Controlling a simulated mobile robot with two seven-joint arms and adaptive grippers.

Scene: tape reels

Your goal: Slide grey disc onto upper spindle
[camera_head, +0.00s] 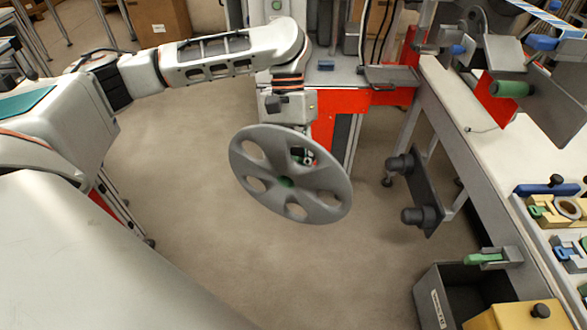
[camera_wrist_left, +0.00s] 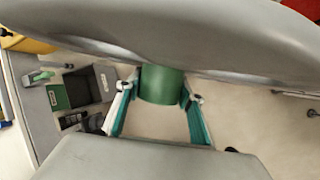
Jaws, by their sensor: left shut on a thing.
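The grey disc (camera_head: 262,205), a wide reel flange with several round holes and a green hub, hangs tilted in mid-air near the middle of the head view. My left gripper (camera_wrist_left: 162,98) is behind it, its fingers on either side of the green hub (camera_wrist_left: 162,84) and shut on it. The disc hides most of the gripper in the head view. To the right, apart from the disc, a dark upright plate (camera_head: 424,188) carries an upper spindle (camera_head: 401,163) and a lower spindle (camera_head: 414,215), both dark, stubby and bare. My right gripper is out of view.
A white bench (camera_head: 478,170) runs along the right side, with yellow fixtures (camera_head: 555,210) on it. A green roller (camera_head: 512,88) sits higher on a grey bracket. A dark bin (camera_head: 440,300) stands low right. Open floor lies beneath the disc.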

